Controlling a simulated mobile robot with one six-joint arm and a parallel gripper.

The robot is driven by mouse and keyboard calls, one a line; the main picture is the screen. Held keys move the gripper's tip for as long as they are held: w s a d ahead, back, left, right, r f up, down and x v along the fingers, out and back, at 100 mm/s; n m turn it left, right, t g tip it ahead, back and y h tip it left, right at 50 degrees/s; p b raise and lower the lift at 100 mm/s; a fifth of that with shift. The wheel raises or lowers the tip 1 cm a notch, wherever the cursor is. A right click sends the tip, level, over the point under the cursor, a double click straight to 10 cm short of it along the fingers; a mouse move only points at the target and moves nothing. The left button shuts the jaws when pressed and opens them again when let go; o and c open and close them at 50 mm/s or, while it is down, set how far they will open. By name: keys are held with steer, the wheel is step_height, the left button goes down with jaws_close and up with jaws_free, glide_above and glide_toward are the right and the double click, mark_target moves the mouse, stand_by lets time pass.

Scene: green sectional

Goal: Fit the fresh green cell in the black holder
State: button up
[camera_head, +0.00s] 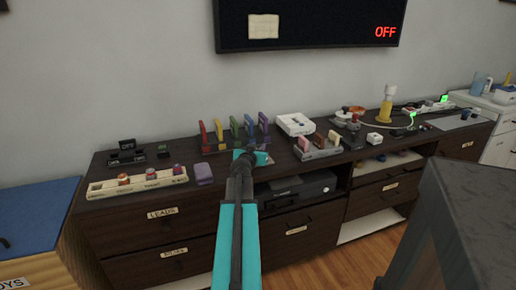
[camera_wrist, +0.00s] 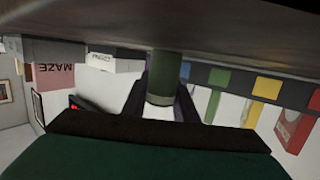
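My gripper (camera_head: 250,156) is low over the dark cabinet top, in front of the rack of coloured upright pieces. In the wrist view my gripper (camera_wrist: 163,100) has its two dark fingers on either side of a green cylinder, the green cell (camera_wrist: 163,88), and they appear to touch it. The cell's far end meets or nearly meets the dark surface; I cannot tell which. The cell is not distinguishable in the head view. Several small black pieces (camera_head: 125,155) sit at the cabinet's left, one with a green mark (camera_head: 163,149); I cannot tell which is the black holder.
A cream labelled tray (camera_head: 110,188) with small items and a purple block (camera_head: 203,174) lie left of my gripper. The coloured rack (camera_head: 228,148) is close behind it. A white box (camera_head: 296,124) and pink-and-cream pieces (camera_head: 318,141) stand to the right.

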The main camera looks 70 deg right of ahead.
steer(key=o, duration=0.4)
steer(key=shift+c, duration=0.2)
steer(key=shift+r, duration=0.2)
steer(key=shift+v, duration=4.5)
steer(key=shift+a+f+b, duration=0.1)
steer(key=shift+f+b, duration=0.05)
steer(key=shift+b, duration=0.7)
steer(key=b, duration=0.4)
steer(key=shift+s+a+r, duration=0.15)
steer(key=shift+a+r, duration=0.1)
steer(key=shift+a, duration=0.1)
steer(key=a+b, duration=0.1)
steer(key=b, duration=0.4)
steer(key=shift+a+b, duration=0.2)
steer(key=shift+b, duration=0.1)
steer(key=shift+a+r+b, duration=0.2)
steer(key=shift+a+b, duration=0.05)
steer(key=shift+b, duration=0.3)
